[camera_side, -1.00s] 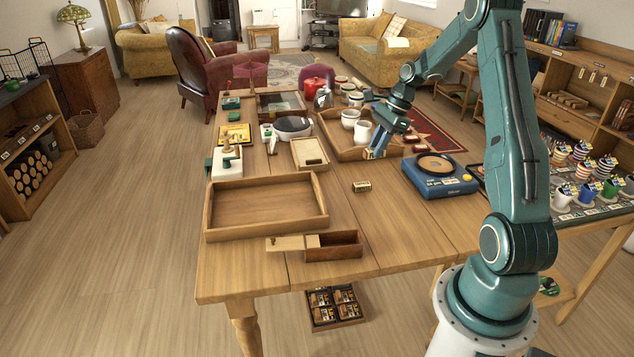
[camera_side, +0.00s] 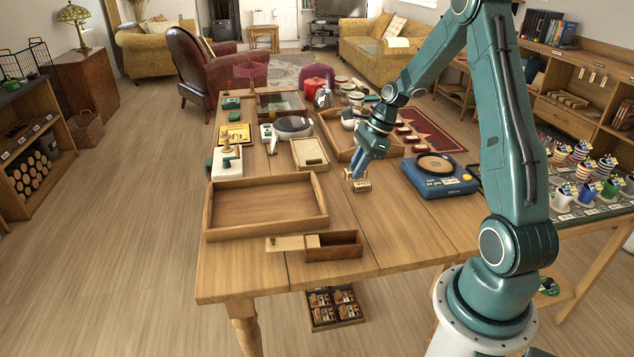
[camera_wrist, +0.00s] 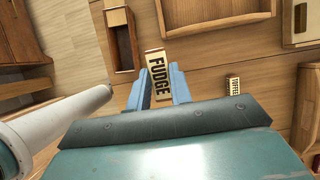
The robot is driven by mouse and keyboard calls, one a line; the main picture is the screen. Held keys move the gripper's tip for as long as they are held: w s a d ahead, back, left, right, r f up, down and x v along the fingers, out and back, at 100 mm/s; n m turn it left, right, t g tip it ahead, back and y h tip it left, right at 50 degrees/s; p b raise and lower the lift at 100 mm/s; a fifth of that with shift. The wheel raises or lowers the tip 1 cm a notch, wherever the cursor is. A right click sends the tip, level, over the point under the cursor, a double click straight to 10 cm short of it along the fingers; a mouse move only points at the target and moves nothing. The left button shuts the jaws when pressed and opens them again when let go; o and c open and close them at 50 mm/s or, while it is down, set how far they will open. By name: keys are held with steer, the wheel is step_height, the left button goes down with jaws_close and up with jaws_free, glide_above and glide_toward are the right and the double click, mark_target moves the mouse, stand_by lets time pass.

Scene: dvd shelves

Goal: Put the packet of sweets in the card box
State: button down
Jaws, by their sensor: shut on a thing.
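The packet of sweets is a cream packet marked FUDGE (camera_wrist: 159,75). My gripper (camera_side: 354,177) is shut on it, with one blue finger on each side in the wrist view. In the side view the held packet is hard to make out between the fingers. The card box (camera_side: 335,246) is a small dark wooden box with a pale sliding lid (camera_side: 288,243) drawn out to the left, leaving an open compartment. It also shows in the wrist view (camera_wrist: 122,42), up and left of the packet. My gripper is behind and right of it, over the table.
A second packet, marked TOFFEE (camera_wrist: 233,86), lies on the table beside my gripper. A large empty wooden tray (camera_side: 265,234) stands behind the card box. A blue scale (camera_side: 440,183) is to the right, another wooden tray (camera_side: 344,154) behind. Bare table lies front right.

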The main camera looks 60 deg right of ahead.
steer(key=s+a+f+m, duration=0.1)
steer(key=a+f, duration=0.3)
steer(key=a, duration=0.7)
steer(key=shift+s+a+h, duration=0.15)
steer(key=shift+s+h, duration=0.15)
steer(key=shift+s, duration=0.35)
steer(key=shift+f, duration=0.25)
steer(key=shift+f, duration=3.55)
steer(key=c, duration=1.2)
jaws_free()
